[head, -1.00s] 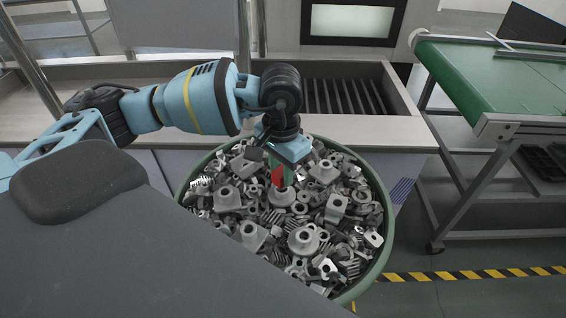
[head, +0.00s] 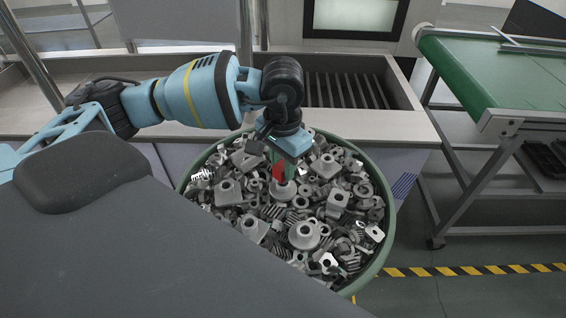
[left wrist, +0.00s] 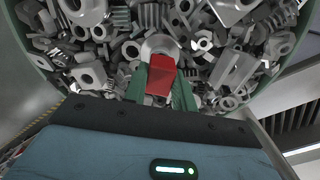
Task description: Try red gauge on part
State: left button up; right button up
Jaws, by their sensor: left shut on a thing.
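My left gripper (head: 281,169) points down over a round green bin (head: 388,215) full of grey metal parts. Its green fingers are shut on the red gauge (head: 279,172), which also shows between the fingers in the left wrist view (left wrist: 160,76). Right at the gauge's lower end is a grey flanged part with a round boss (head: 283,191); it also shows in the left wrist view (left wrist: 158,45), partly hidden by the gauge. I cannot tell whether the gauge touches the part or is in its bore. My right gripper is out of view.
Mixed loose parts (head: 304,236) surround the gauge closely. Behind the bin is a grey bench with a slatted basin (head: 345,90). A green conveyor table (head: 500,75) stands at right. The floor right of the bin is free, with a yellow-black stripe (head: 470,271).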

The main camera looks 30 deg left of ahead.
pick_arm(q)
jog(key=shift+f, duration=0.2)
dwell(0.3)
